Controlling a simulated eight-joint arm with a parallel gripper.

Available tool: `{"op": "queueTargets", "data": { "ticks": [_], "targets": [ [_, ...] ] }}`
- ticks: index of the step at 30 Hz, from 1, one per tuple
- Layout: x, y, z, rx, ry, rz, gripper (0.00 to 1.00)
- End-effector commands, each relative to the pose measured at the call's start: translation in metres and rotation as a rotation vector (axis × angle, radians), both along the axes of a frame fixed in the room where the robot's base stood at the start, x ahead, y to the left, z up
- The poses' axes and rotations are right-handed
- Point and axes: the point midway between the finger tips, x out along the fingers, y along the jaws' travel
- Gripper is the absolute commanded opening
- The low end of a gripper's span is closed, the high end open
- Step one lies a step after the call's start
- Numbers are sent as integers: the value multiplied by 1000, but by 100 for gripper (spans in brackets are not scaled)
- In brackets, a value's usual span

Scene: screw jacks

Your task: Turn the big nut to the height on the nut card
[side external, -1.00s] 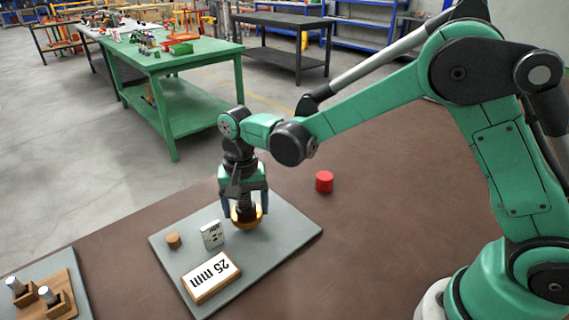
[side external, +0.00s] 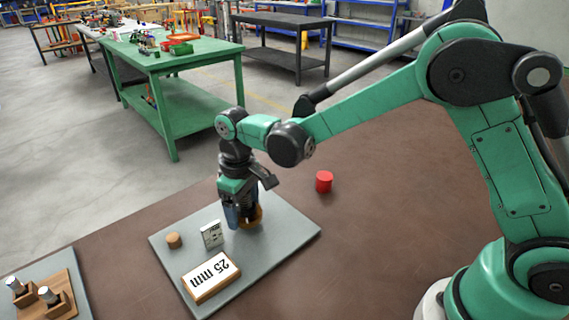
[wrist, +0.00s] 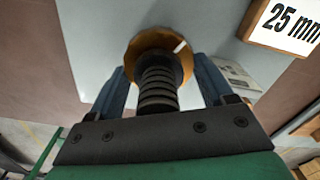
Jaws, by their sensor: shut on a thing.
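The big nut is a brass-orange ring (side external: 258,216) low on the grey board, partly hidden behind my fingers. In the wrist view the nut (wrist: 150,43) sits around a dark threaded screw (wrist: 158,88) and has a white mark on its right side. My gripper (side external: 243,217) points down over the screw. In the wrist view its blue fingers (wrist: 160,66) stand on either side of the nut and are shut on it. The nut card (side external: 212,276) reads "25 mm" and also shows in the wrist view (wrist: 285,24). The nut's exact height cannot be read.
A small grey marked block (side external: 211,235) and a wooden cylinder (side external: 174,240) stand on the grey board (side external: 285,236) left of my gripper. A red cylinder (side external: 324,181) stands on the brown surface at right. A wooden holder (side external: 62,302) with two pale-topped pieces is at lower left.

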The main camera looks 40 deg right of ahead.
Motion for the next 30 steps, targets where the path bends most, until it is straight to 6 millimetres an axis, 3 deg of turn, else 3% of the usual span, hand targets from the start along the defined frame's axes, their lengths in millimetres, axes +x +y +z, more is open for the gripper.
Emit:
{"op": "queueTargets", "data": {
  "ticks": [15, 30],
  "targets": [
    [-1, 2, -1, 0, -1, 403, 22],
    [-2, 2, -1, 0, -1, 522, 22]
  ]
}}
